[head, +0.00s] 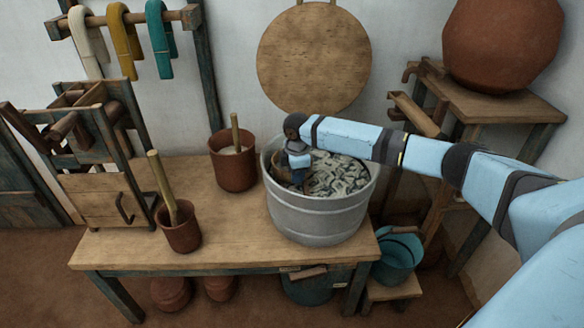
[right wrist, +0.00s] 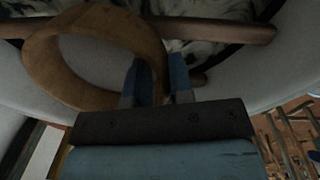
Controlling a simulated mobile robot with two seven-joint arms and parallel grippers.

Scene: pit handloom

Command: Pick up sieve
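A round wooden ring, which looks like the sieve (right wrist: 50,75), lies at the metal tub in the right wrist view. In the head view a small brown part of it (head: 282,173) shows inside the tub's left side, mostly hidden by my gripper. My right gripper (head: 300,180) reaches down into the tub. In the right wrist view its two blue fingers (right wrist: 158,82) stand on either side of the ring's rim. I cannot tell whether they press on it. My left gripper is out of view.
The grey metal tub (head: 315,217) holds pale, dark-patterned material and stands on the wooden table (head: 150,242). Two brown pots with sticks, one upright pot (head: 233,170) and one nearer (head: 181,234), stand left of it. A wooden rod (right wrist: 215,30) crosses the wrist view.

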